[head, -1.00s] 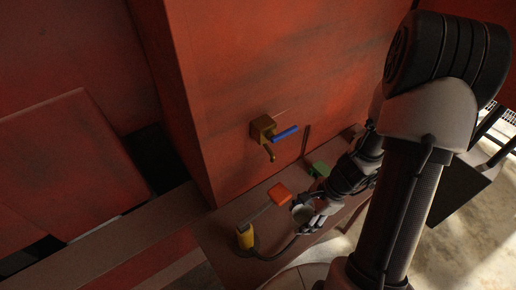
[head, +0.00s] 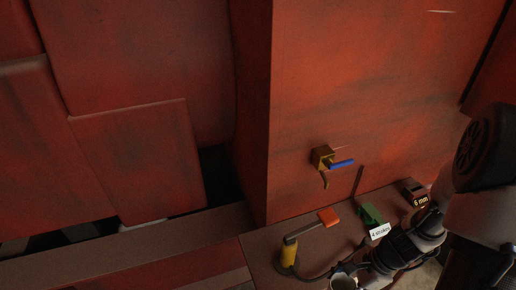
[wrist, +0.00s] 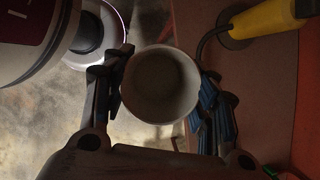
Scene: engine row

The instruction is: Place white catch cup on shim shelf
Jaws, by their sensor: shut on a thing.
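The white catch cup (wrist: 160,85) is round and open at the top, and the wrist view looks down into it. It looks empty in dim light. My gripper (wrist: 163,100) is shut on the cup, with one finger on each side. In the head view the cup (head: 344,282) shows at the bottom edge, partly cut off, with my gripper (head: 357,277) beside it. A brown ledge (head: 310,243) runs along the foot of the red wall. I cannot tell for sure which surface is the shim shelf; a dark block labelled "6 mm" (head: 413,194) sits at the ledge's far right.
A green block (head: 372,216) has a white label.

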